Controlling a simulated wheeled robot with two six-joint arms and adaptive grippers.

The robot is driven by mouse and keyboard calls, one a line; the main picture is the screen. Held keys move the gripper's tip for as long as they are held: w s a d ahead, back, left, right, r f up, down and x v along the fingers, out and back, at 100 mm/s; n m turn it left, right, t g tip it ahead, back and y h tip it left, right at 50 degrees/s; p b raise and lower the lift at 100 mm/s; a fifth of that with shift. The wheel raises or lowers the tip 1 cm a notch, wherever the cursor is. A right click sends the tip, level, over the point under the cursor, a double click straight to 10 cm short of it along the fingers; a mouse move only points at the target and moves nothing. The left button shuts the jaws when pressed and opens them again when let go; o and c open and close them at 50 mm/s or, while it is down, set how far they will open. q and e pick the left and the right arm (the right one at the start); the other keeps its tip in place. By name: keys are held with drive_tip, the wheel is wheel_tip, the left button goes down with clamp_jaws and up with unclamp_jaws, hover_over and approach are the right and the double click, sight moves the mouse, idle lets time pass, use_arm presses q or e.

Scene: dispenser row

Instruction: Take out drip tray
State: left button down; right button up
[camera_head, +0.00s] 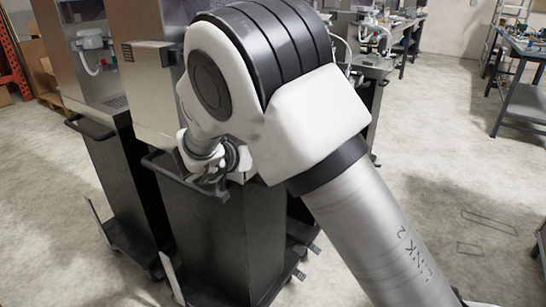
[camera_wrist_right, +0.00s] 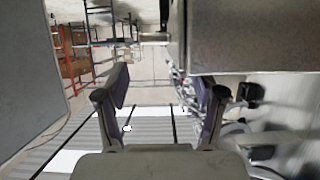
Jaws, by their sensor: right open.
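A steel dispenser (camera_head: 152,105) stands on a black cart (camera_head: 215,245) in the head view, partly behind my right arm. I cannot clearly make out its drip tray; my arm covers much of that front. My right gripper (camera_head: 215,178) is low at the cart's top, beside the dark front rail (camera_head: 165,172). Contact cannot be told. In the right wrist view my right gripper (camera_wrist_right: 162,108) has its two fingers wide apart with nothing between them. A steel body (camera_wrist_right: 245,38) fills the upper right there. My left gripper is not in view.
Another dispenser (camera_head: 85,55) on a black cart (camera_head: 130,185) stands close on the left. More equipment (camera_head: 375,55) stands behind my arm. A workbench (camera_head: 520,60) is at far right. The concrete floor (camera_head: 440,130) is open to the right. Orange shelving (camera_wrist_right: 75,60) shows in the wrist view.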

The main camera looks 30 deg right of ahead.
drive_tip(key=b+x, duration=0.1)
drive_tip(key=x, duration=0.5)
drive_tip(key=shift+w+d+r, duration=0.1)
drive_tip(key=shift+d, duration=0.25)
drive_tip(key=shift+r, duration=0.1)
clamp_jaws()
drive_tip(key=shift+r+p, duration=0.15)
drive_tip(key=shift+p, duration=0.6)
